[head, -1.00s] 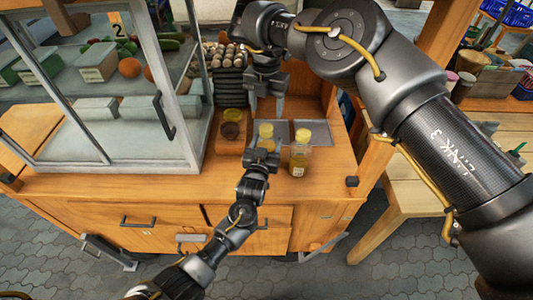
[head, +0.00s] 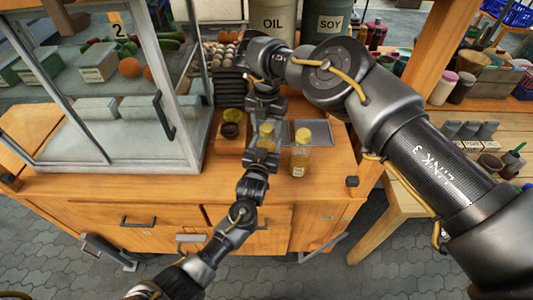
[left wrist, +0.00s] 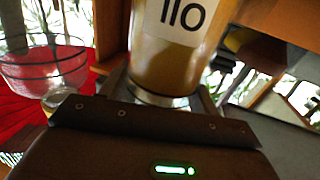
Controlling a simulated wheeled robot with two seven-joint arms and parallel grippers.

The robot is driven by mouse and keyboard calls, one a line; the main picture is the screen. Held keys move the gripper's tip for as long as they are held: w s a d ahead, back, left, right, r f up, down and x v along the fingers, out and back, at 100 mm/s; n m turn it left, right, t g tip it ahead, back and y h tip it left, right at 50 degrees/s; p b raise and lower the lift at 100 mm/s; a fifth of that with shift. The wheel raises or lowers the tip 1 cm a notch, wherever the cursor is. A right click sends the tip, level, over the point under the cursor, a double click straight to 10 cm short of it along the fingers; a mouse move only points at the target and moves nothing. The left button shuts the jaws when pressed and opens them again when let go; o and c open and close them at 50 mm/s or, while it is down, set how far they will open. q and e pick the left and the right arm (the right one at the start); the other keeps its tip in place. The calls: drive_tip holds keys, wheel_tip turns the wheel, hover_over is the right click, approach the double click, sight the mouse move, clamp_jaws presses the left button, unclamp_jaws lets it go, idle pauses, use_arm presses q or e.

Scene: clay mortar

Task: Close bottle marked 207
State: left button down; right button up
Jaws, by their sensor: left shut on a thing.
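Two bottles with yellow caps stand near the counter's front. The left bottle (head: 266,133) is between my grippers; in the left wrist view its lower part (left wrist: 170,62) has a white label that seems to read 110. My left gripper (head: 262,158) is shut on this bottle from the front. My right gripper (head: 267,117) points down from above, close to its cap; whether it touches the cap or is open cannot be told. The right bottle (head: 300,155) stands upright and free on the wood, its cap on top. Its label is too small to read.
A grey tray (head: 314,131) lies behind the bottles. A wooden box with dark and yellow round items (head: 230,131) is to the left. A glass case (head: 120,110) fills the left side. Oil (head: 272,22) and soy (head: 326,24) canisters stand at the back.

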drive_tip(key=c, duration=0.9)
drive_tip(key=o, duration=1.1)
drive_tip(key=shift+o, duration=0.2)
drive_tip(key=shift+r, duration=0.15)
drive_tip(key=shift+r, duration=3.6)
use_arm(q)
drive_tip(key=shift+c, duration=1.4)
unclamp_jaws()
